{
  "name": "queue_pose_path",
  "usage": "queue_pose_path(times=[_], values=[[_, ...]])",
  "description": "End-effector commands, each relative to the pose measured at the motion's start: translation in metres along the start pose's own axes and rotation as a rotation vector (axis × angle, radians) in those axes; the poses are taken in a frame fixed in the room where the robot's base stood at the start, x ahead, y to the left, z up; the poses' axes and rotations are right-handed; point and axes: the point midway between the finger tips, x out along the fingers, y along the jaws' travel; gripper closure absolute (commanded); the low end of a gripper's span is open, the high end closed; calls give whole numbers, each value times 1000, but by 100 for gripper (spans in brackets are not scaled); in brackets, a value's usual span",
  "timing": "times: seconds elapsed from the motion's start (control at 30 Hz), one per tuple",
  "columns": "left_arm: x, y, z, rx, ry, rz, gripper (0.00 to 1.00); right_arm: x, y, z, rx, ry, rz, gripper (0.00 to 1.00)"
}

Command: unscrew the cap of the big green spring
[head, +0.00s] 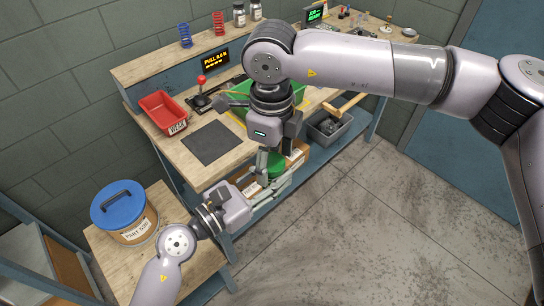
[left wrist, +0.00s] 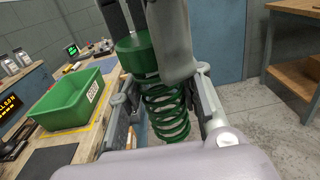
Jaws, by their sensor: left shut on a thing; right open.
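The big green spring (left wrist: 166,112) shows in the left wrist view as thick coils standing roughly upright. Its green cap (left wrist: 136,54) sits at the top of the coils. My left gripper (head: 270,184) is shut on the spring, with one finger on each side of the coils, in front of the workbench. My right gripper (left wrist: 145,32) is directly above, open, with its fingers around the cap; one finger hides part of the cap. In the head view the right gripper points down over the spring and only a green patch (head: 276,166) of it shows.
A green bin (left wrist: 75,100) stands on the workbench (head: 190,165) behind the grippers. A red bin (head: 160,110), a joystick (head: 202,82) and a dark mat (head: 211,142) are to the left. A blue-lidded drum (head: 118,205) stands at lower left. The floor at right is clear.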

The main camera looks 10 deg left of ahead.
Motion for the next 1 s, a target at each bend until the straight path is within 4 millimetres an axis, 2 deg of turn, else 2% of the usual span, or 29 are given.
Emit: queue_pose_path(times=[0.3, 0.63, 0.7, 0.77, 1.0], values=[[0, 0, 1, 0, -2, 1, 100, -4, 0, 0, 0, -1, 0, 38], [0, 0, 1, 0, -2, 1, 100, -42, 0, 0, 0, -1, -1, 38], [0, 0, 1, 0, -2, 1, 100, -46, 0, 0, 6, 0, -1, 42], [0, 0, 1, 0, -2, 1, 100, -50, 0, 0, 36, 0, -1, 42], [0, 0, 1, 0, -2, 1, 100, -74, 0, 0, 309, 1, -3, 42]])
